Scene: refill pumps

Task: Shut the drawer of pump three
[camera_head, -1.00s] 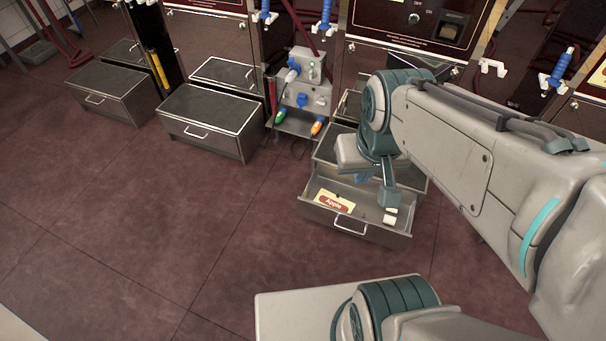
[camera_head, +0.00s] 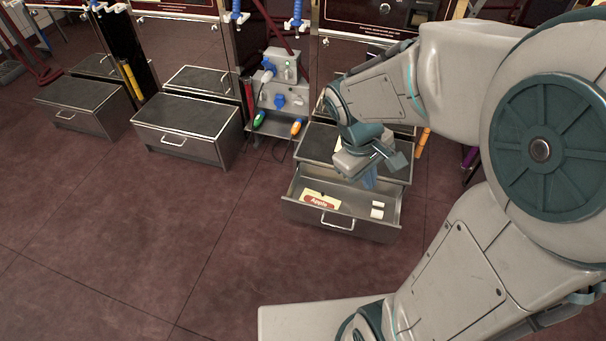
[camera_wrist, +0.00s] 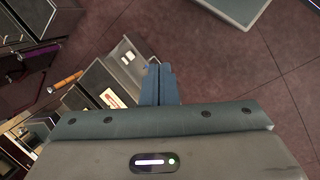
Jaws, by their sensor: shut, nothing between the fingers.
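The open drawer (camera_head: 345,225) of the right-hand pump's low cabinet (camera_head: 320,143) is pulled out toward me. It has a silver bar handle (camera_head: 337,222) on its front. Inside lie an "Apple" label card (camera_head: 319,201) and small white pieces (camera_head: 377,210). My gripper (camera_head: 369,180) is over the rear right part of the drawer, fingers pointing down, shut and empty. In the wrist view my gripper (camera_wrist: 159,76) shows its two fingers together, with the drawer (camera_wrist: 124,58) behind and to the left of them. I cannot read a pump number.
Two shut drawer cabinets (camera_head: 188,126) (camera_head: 88,104) stand to the left. A grey stand (camera_head: 281,92) with coloured nozzles is beside the open drawer's cabinet. The red-brown floor (camera_head: 150,220) in front is clear.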

